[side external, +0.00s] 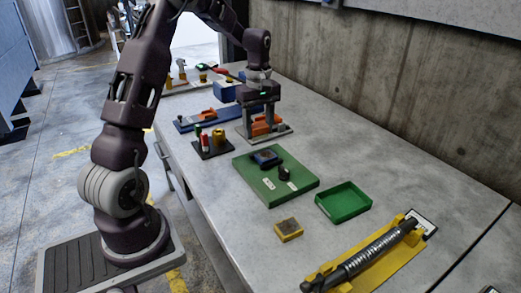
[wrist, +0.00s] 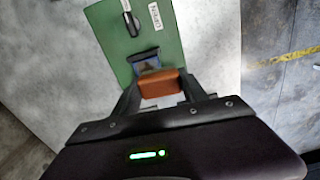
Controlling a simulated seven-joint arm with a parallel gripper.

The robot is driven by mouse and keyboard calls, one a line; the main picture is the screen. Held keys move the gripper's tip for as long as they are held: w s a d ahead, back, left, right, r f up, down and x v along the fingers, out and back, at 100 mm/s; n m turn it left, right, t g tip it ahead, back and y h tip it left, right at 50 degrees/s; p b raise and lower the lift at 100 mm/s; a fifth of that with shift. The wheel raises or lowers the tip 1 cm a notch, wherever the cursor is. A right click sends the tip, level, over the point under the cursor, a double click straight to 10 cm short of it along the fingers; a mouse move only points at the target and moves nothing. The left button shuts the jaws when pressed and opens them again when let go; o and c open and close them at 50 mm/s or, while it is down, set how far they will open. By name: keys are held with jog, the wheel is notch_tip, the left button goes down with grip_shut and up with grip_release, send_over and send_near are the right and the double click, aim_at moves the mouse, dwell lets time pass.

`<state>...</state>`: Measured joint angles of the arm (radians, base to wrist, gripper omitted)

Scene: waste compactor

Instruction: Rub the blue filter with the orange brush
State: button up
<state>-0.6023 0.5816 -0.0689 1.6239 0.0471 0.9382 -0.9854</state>
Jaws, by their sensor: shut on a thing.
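My gripper (side external: 263,122) points down with its fingers closed around the orange brush (side external: 260,128), above or at a grey plate (side external: 285,132). In the wrist view the brush (wrist: 160,83) is a brown-orange block between my fingertips (wrist: 160,92). The blue filter (side external: 267,158) lies on the green mat (side external: 254,184), in front of my gripper and apart from it in the side view. The filter (wrist: 145,62) shows in the wrist view just beyond the brush, which may hide part of it. I cannot tell whether the brush touches the plate.
A black knob (side external: 285,173) and white labels lie on the mat. A green tray (side external: 343,202), a yellow box (side external: 288,230) and a dark hose on a yellow holder (side external: 365,258) are nearer the camera. Small red and yellow cylinders (side external: 213,140) stand left of the plate. A concrete wall (side external: 400,100) runs behind.

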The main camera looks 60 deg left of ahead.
aim_at(257, 157)
jog(key=shift+a, duration=0.2)
jog(key=shift+f, duration=3.3)
jog(key=shift+w+f, duration=0.5)
jog(key=shift+f, duration=0.3)
jog(key=shift+c, duration=0.7)
jog(key=shift+w, duration=2.6)
jog(key=shift+s, duration=3.05)
jog(key=shift+a, duration=0.3)
jog(key=shift+w, duration=3)
jog(key=shift+s+a, duration=0.1)
jog(key=shift+s, duration=2.85)
jog(key=shift+r, duration=4.15)
